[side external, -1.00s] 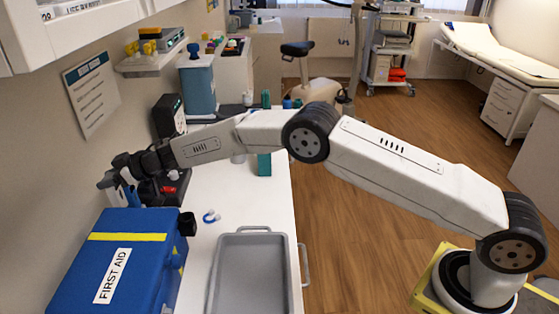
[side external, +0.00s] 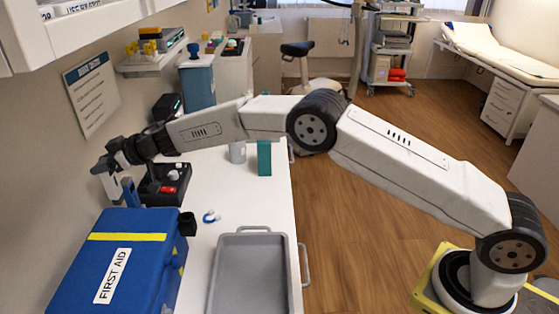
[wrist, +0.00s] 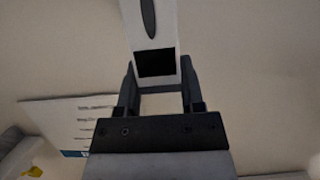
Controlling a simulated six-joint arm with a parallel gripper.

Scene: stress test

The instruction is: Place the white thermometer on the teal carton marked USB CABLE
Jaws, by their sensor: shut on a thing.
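My gripper (wrist: 158,78) is shut on the white thermometer (wrist: 166,38), which sticks up between the fingers in the wrist view and shows a dark square and a dark oval. In the side view my gripper (side external: 110,174) is at the left near the wall, above and behind the first-aid case; the thermometer there is small and partly hidden by the fingers.
A blue first-aid case (side external: 120,262) stands below my gripper. A black holder (side external: 164,186) with a red part is close to its right. A grey tray (side external: 252,236) lies at the counter's front. A wall cabinet (side external: 90,30) hangs above.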

